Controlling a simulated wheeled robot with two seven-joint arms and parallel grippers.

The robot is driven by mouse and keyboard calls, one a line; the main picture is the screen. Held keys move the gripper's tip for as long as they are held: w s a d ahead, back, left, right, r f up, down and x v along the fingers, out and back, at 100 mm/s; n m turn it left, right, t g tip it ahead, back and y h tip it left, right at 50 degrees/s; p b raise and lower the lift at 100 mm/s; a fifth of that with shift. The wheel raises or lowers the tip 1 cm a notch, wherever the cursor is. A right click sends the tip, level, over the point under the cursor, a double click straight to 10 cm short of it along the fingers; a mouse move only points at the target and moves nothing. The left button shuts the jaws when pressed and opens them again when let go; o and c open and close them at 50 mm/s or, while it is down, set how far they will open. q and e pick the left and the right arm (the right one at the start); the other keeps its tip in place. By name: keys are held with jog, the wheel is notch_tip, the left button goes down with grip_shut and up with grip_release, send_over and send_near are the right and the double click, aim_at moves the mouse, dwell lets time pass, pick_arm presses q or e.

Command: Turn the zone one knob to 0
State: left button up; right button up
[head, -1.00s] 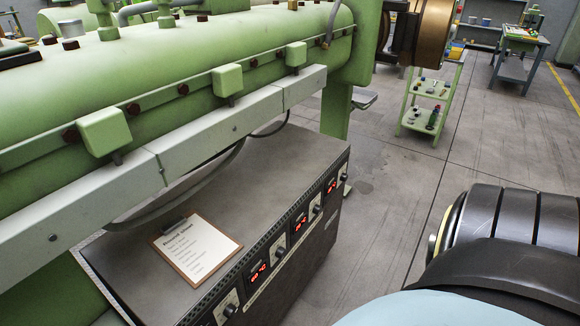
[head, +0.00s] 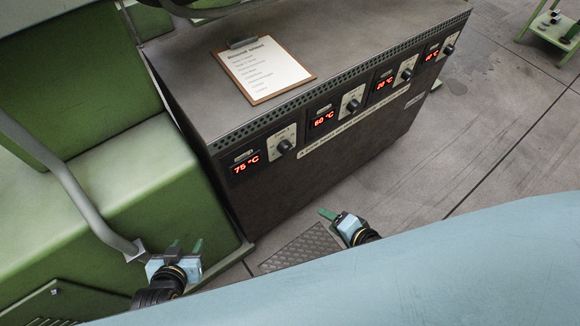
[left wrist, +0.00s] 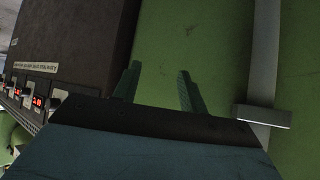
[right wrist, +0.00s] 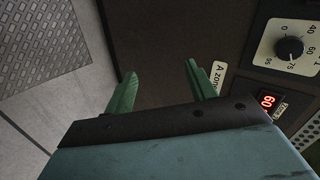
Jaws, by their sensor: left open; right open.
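The leftmost control on the dark console front has a black knob (head: 284,146) on a pale dial plate, with a red display (head: 245,163) reading 75 °C to its left. I take this for zone one. In the right wrist view the knob (right wrist: 288,48) stands in a dial with 0, 40, 60 and 75 marks, up and right of my fingers. My right gripper (head: 334,214) is open and empty, in front of and below the console panel. My left gripper (head: 186,246) is open and empty, left of the console beside the green machine base.
The console (head: 200,90) has further displays and knobs to the right, including a 60 °C display (head: 323,120). A clipboard (head: 263,69) lies on top. The green machine base (head: 110,190) and a grey pipe (head: 70,185) are close to my left gripper.

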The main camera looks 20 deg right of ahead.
aim_at(288, 152)
jog(key=w+a+r+m+t+y+b, duration=0.35)
jog(key=a+r+m+b, duration=0.3)
jog(key=r, duration=0.25)
pick_arm(q)
notch_tip(288, 152, up, 25)
jog(key=w+d+t+h+b, duration=0.3)
jog(key=t, duration=0.6)
pick_arm(e)
jog(key=w+d+r+m+t+h, duration=0.15)
jog(key=d+r+m+t, duration=0.25)
jog(key=m, duration=1)
jog(key=shift+g, duration=0.25)
jog(key=x, duration=0.4)
jog(key=p+x, duration=0.1)
jog(key=x, duration=0.7)
jog(key=shift+a+f, duration=0.15)
jog(key=shift+f, duration=0.15)
pick_arm(q)
jog(key=f+g, duration=0.1)
jog(key=a+f+g+y, duration=0.1)
jog(key=f, duration=0.1)
jog(key=f+g, duration=0.1)
jog(key=shift+s+a+f, duration=0.3)
jog(key=shift+s+f, duration=0.1)
pick_arm(e)
jog(key=c, duration=1)
pick_arm(q)
jog(key=shift+f, duration=0.15)
pick_arm(e)
jog(key=shift+n, duration=0.25)
